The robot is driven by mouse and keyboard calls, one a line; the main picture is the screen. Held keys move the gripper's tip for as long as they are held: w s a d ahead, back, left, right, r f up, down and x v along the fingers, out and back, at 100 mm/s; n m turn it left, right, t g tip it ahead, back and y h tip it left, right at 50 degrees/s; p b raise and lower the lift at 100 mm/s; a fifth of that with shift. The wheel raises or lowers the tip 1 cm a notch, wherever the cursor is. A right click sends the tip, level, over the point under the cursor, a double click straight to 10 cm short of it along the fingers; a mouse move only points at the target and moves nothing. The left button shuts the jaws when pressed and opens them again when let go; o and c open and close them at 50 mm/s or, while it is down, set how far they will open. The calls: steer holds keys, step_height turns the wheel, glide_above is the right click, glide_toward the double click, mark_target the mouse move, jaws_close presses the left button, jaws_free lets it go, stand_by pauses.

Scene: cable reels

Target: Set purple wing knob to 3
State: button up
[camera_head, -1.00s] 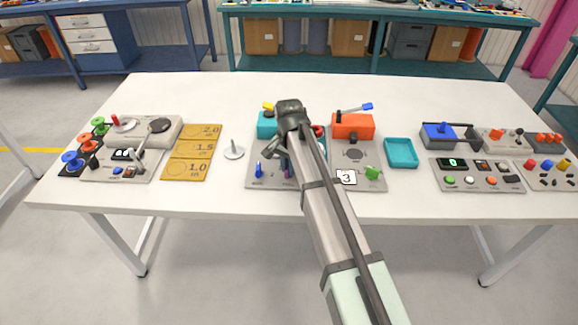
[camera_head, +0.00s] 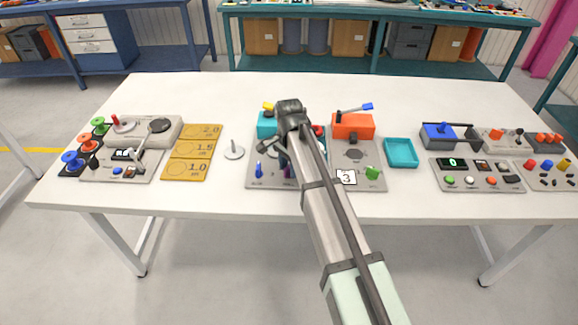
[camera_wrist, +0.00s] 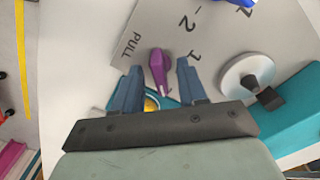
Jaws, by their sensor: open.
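The purple wing knob (camera_wrist: 160,72) shows in the wrist view, standing on a grey panel (camera_wrist: 215,40) printed with 1, 2 and PULL. My gripper (camera_wrist: 158,82) is open, with one finger on each side of the knob and a gap to both. I cannot tell how deep the fingers reach. A 3 is not visible on the panel scale in the wrist view. I cannot tell which mark the knob points at.
A blue knob (camera_head: 259,170) stands left of the purple one. A teal box (camera_head: 266,124) is behind the panel, and a round metal disc (camera_wrist: 245,78) is close to my right finger in the wrist view. A teal tray (camera_head: 401,153) lies to the right.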

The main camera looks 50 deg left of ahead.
steer(key=shift+r, duration=0.1)
step_height(320, 180, up, 7)
steer(key=shift+f, duration=0.1)
stand_by(0.4)
steer(key=shift+o, duration=0.2)
